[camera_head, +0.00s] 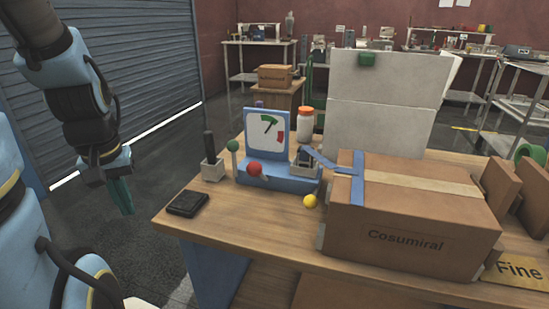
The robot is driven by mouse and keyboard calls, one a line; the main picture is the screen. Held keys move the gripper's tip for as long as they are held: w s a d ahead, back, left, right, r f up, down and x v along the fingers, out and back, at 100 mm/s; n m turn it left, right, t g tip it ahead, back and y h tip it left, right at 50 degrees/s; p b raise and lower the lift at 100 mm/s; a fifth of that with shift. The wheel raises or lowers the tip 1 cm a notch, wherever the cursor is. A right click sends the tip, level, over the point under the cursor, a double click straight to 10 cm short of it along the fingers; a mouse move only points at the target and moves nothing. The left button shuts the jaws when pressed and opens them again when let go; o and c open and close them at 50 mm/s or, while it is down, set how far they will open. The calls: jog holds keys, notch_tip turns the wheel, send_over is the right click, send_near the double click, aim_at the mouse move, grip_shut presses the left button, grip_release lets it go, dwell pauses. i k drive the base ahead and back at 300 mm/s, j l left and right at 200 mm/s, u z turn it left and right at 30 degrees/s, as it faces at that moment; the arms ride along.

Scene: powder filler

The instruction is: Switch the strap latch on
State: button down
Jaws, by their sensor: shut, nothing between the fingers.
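A blue strap (357,178) runs over the left end of a large cardboard box (410,243) on the wooden table. A blue arm (322,158) reaches from the strap to a small metal-and-dark fitting (303,160) on a blue base (278,178). The base has a red ball knob (254,169), and a green ball knob (233,146) stands at its left. A yellow ball (310,201) is in front of it. I cannot tell which part is the latch. My gripper (122,197) is shut and empty, pointing down left of the table, well apart from these things.
A dial gauge (265,132) stands behind the base, with a white jar (305,125) nearby. A dark holder (212,170) and flat black object (188,203) sit at the table's left end. White boxes (385,105) stand behind. Floor left of the table is clear.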

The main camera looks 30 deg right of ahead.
aim_at(232, 145)
jog(key=z, duration=1)
